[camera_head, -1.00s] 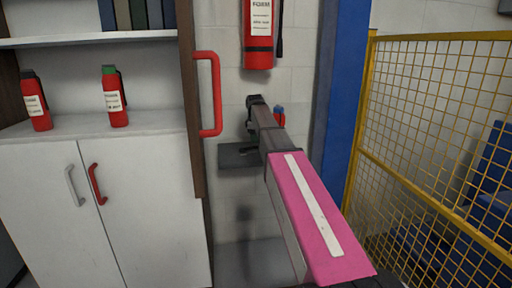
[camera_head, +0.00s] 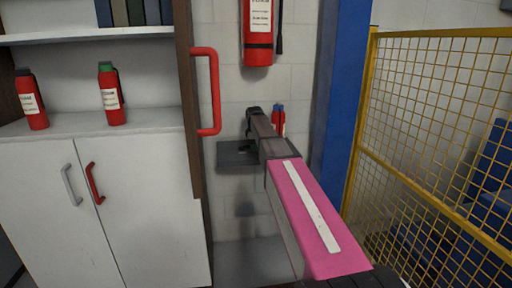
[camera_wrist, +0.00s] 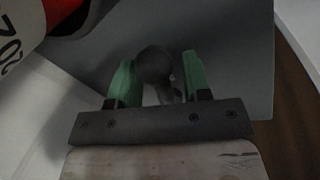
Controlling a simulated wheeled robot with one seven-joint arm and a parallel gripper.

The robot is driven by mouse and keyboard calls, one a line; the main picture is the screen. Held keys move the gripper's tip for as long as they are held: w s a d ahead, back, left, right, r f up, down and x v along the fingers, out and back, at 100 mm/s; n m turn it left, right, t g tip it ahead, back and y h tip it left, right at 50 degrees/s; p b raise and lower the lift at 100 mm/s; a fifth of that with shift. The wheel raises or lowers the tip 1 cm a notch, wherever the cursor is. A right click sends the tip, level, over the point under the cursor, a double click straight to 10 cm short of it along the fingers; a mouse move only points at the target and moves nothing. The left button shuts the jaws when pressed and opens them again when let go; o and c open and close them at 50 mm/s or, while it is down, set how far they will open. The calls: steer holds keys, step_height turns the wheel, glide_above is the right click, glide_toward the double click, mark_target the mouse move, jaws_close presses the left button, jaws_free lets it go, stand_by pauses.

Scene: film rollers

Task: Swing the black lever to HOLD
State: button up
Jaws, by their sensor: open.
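A dark round knob on a short stem (camera_wrist: 155,62), which looks like the black lever, stands between my gripper's green fingers in the wrist view. My gripper (camera_wrist: 157,80) is open, with one finger on each side of the knob. A narrow gap shows on the stem's right; whether the left finger touches the knob I cannot tell. In the head view my gripper (camera_head: 252,114) is at the end of my arm, just above a dark grey plate (camera_head: 236,155) by the wall. The lever cannot be made out there, and no HOLD mark is legible.
A red extinguisher (camera_head: 258,30) hangs above my gripper. A small red item with a blue top (camera_head: 279,120) is just right of it. A red handle (camera_head: 215,90) and white cabinet (camera_head: 150,210) are left. A blue post (camera_head: 340,90) and yellow mesh fence (camera_head: 430,130) are right.

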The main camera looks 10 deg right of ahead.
steer(key=shift+f, duration=0.2)
jaws_close()
